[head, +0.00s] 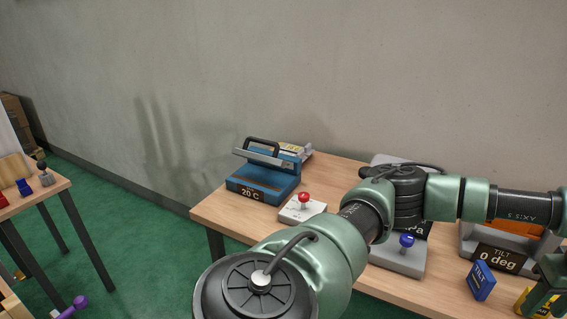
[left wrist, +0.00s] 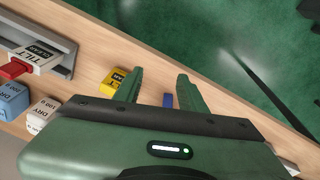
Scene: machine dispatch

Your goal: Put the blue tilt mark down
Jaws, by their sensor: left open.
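The blue tilt mark (head: 482,280) is a small blue block with pale lettering. It stands on the wooden table (head: 440,290) in front of the machine labelled "TILT 0 deg" (head: 497,258). My left gripper (head: 540,300) is at the right edge of the head view, partly cut off, to the right of the mark. In the left wrist view my left gripper (left wrist: 160,76) has its two green fingers apart. A small blue piece (left wrist: 168,100), likely the same mark, shows between them, mostly hidden by the gripper body. My right gripper is not in view.
A yellow block (left wrist: 113,80) lies beside one finger. Labelled blue (left wrist: 11,101) and white (left wrist: 41,115) blocks and a "TILT" block (left wrist: 36,56) are at the left. A blue "20 C" machine (head: 265,180) and a red-knobbed base (head: 301,209) stand further left on the table.

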